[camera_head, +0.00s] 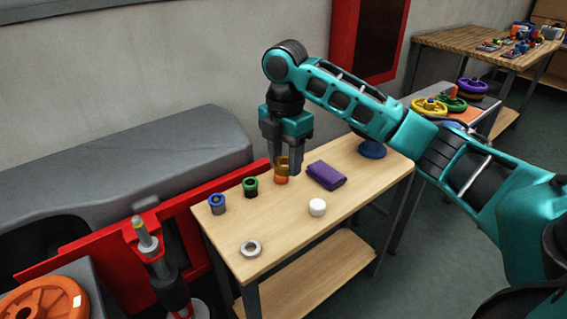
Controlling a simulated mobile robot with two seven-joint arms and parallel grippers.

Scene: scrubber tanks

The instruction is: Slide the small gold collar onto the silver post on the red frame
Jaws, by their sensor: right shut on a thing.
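The small gold collar (282,162) is between the fingers of my right gripper (284,165), which points down over the wooden table and is shut on it. The collar is directly above a small orange piece (281,180); I cannot tell whether they touch. The silver post (147,241) stands up from the red frame (90,250) at lower left, with a yellowish tip. It is left of the table, well away from the collar. My left gripper is out of view.
The wooden table (278,239) also holds a blue collar (217,205), a green collar (250,188), a grey ring (251,248), a white cylinder (317,207) and a folded purple cloth (327,175). An orange wheel (42,304) lies at lower left.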

